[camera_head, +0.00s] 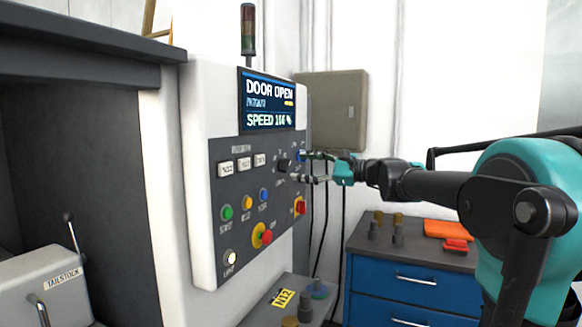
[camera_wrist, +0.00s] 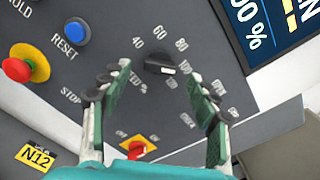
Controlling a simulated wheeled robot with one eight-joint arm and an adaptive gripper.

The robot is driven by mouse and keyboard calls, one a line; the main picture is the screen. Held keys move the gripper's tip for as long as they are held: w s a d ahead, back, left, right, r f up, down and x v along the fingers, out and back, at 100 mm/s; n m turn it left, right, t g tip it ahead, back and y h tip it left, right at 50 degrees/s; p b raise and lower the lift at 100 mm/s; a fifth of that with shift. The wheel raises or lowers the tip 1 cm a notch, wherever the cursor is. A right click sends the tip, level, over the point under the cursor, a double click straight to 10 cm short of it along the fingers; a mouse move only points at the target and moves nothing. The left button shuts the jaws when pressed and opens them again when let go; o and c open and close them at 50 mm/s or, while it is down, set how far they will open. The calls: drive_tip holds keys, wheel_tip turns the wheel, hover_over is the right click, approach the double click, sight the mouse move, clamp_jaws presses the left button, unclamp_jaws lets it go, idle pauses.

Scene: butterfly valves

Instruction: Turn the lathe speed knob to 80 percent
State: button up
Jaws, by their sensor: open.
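The speed knob (camera_wrist: 160,65) is a dark round knob on the grey control panel, ringed by printed numbers 40, 60, 80 and 100. Its white pointer mark lies toward the 100 side. It also shows in the head view (camera_head: 284,165). My gripper (camera_wrist: 163,80) is open in the wrist view, its two fingers on either side of the knob, with no clear contact. In the head view my gripper (camera_head: 307,168) is close in front of the panel. The display (camera_head: 268,104) reads "DOOR OPEN" and a speed in percent; the wrist view shows "00 %" at its cropped edge.
Below the knob is a red switch on a yellow plate (camera_wrist: 138,147). A red emergency stop (camera_wrist: 17,70) and a blue reset button (camera_wrist: 77,31) lie left. A blue drawer cabinet (camera_head: 396,285) with small items on top stands below my arm.

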sight(288, 165)
drive_tip(key=shift+x, duration=2.2)
drive_tip(key=c, duration=1.2)
